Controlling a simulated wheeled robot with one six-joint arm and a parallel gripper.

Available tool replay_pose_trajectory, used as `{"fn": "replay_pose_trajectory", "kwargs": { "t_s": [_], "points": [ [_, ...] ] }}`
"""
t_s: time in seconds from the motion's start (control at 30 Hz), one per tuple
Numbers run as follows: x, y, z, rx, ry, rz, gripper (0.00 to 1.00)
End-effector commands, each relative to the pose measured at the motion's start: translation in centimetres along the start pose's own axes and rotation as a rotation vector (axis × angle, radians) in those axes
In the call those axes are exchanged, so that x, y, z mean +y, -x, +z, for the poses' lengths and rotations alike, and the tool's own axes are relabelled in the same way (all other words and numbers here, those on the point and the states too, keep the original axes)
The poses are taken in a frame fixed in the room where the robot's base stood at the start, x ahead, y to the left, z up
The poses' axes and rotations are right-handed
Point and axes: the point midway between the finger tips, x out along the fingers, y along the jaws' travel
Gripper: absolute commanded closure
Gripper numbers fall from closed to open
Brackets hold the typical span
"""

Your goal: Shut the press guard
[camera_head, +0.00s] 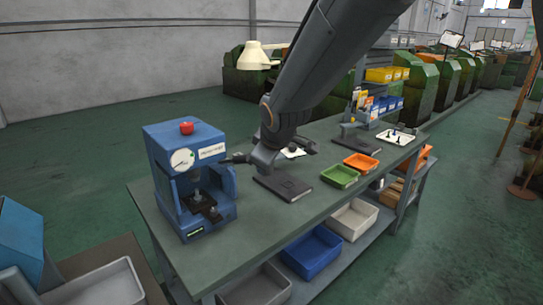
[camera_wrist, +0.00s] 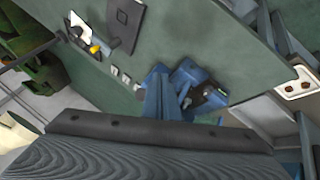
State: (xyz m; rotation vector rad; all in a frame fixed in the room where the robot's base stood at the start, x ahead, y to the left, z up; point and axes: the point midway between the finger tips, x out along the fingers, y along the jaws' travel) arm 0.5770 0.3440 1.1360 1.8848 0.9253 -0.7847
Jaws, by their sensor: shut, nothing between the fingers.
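The blue bench press (camera_head: 187,150) stands at the near left end of the green workbench (camera_head: 265,232). It has a red button on top, a round gauge, and an open front showing the ram and a dark die plate. I cannot clearly make out its guard; blue side panels stand beside the opening. In the wrist view the press (camera_wrist: 196,84) appears beyond my fingers, with a blue upright part in front of it.
A dark notebook (camera_head: 283,185), a green tray (camera_head: 340,176) and an orange tray (camera_head: 361,162) lie right of the press. A white tray (camera_head: 397,137) with small parts is farther back. Bins sit on the lower shelf. The bench front beside the press is clear.

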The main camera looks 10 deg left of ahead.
Motion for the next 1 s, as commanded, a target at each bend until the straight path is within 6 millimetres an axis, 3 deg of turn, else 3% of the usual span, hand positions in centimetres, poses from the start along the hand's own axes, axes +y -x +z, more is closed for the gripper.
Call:
{"fn": "replay_pose_trajectory", "kwargs": {
  "t_s": [0.2,0.37,0.63,0.8,1.0],
  "points": [
    [1.7,2.0,0.6,0.000,-0.001,0.002,1.00],
    [2.2,2.3,1.1,0.003,-0.004,0.008,1.00],
    [3.1,-2.8,4.9,0.133,-0.058,0.134,1.00],
    [1.8,-5.3,7.0,0.307,-0.112,0.180,1.00],
    [-2.0,-5.7,8.7,0.553,-0.210,0.145,1.00]
  ]
}}
